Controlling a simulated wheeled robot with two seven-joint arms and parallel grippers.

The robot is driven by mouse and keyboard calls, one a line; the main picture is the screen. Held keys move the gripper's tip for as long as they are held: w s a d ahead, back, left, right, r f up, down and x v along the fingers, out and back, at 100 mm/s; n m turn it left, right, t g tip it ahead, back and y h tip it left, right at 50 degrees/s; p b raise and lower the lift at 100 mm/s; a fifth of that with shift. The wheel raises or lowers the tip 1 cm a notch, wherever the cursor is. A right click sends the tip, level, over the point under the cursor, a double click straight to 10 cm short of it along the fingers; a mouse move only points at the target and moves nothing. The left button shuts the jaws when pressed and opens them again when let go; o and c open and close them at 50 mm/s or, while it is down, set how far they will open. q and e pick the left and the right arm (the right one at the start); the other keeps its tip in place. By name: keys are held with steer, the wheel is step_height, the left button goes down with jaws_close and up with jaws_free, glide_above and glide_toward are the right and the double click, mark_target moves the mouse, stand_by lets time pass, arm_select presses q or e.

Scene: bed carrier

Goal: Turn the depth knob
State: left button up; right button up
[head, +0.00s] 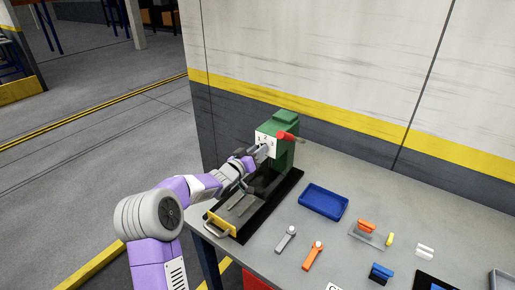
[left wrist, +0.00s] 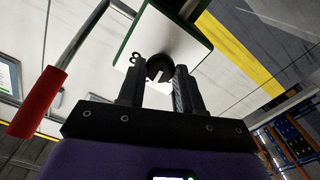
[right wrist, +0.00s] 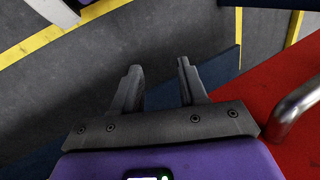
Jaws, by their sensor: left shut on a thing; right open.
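The depth knob (left wrist: 159,67) is a dark round knob with a pale pointer mark, on the white dial plate (left wrist: 185,35) of the green machine. In the head view the green machine (head: 285,145) stands at the back left of the table, and its white plate (head: 264,141) faces my left arm. My left gripper (left wrist: 160,78) is shut on the knob, one finger on each side of it. In the head view my left gripper (head: 262,153) reaches the plate and hides the knob. My right gripper (right wrist: 160,72) is open and empty, seen only in its own wrist view.
A red-handled lever (head: 288,137) sticks out from the machine; its red grip (left wrist: 40,100) is left of my left gripper in the wrist view. A blue tray (head: 324,201), a grey tool (head: 286,238) and an orange tool (head: 313,255) lie on the table (head: 365,185). A red surface (right wrist: 285,110) is near my right gripper.

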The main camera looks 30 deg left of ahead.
arm_select(q)
steer(key=shift+n+p, duration=3.85)
steer(key=shift+n, duration=1.25)
steer(key=shift+f, duration=0.1)
steer(key=o, duration=1)
steer(key=shift+o, duration=0.2)
steer(key=s, duration=0.7)
steer(key=shift+s+a, duration=0.3)
steer(key=shift+a, duration=0.05)
